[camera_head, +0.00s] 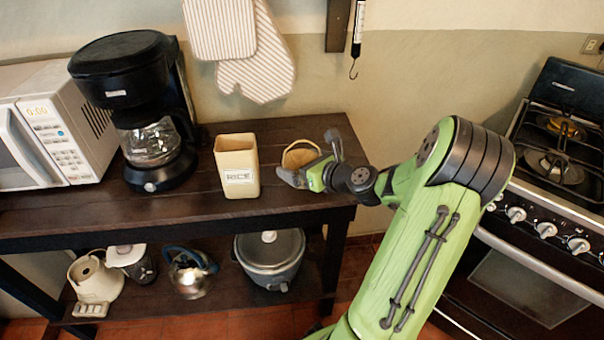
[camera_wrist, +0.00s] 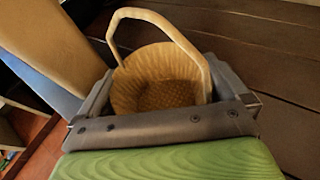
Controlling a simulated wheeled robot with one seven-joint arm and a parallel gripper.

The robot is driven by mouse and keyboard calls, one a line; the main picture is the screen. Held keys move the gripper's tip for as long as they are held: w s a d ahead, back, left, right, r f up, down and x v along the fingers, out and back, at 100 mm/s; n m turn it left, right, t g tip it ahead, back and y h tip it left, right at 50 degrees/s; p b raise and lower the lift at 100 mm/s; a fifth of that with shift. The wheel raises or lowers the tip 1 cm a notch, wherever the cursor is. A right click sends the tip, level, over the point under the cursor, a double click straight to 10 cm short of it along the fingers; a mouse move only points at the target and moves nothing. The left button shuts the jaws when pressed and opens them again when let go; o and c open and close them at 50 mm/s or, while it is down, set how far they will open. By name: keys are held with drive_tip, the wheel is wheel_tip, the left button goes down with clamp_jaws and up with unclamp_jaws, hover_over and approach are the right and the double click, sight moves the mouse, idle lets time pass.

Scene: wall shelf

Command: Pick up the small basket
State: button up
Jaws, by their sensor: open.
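The small basket (camera_head: 299,155) is tan and woven, with a raised hoop handle. It stands on the dark wooden shelf top, to the right of the rice canister. My gripper (camera_head: 310,163) is at the basket, partly covering it in the head view. In the wrist view the basket (camera_wrist: 158,80) sits between the two open fingers (camera_wrist: 166,92), one on each side of it. The handle rises above the fingers. I cannot tell whether either finger touches the basket. The lower near part of the basket is hidden behind the gripper.
The cream rice canister (camera_head: 237,166) stands close left of the basket. A black coffee maker (camera_head: 134,105) and a white microwave (camera_head: 60,125) stand farther left. The shelf top (camera_head: 180,207) is bare along its front. A stove (camera_head: 540,200) is at the right.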

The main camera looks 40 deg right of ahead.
drive_tip(key=c, duration=0.7)
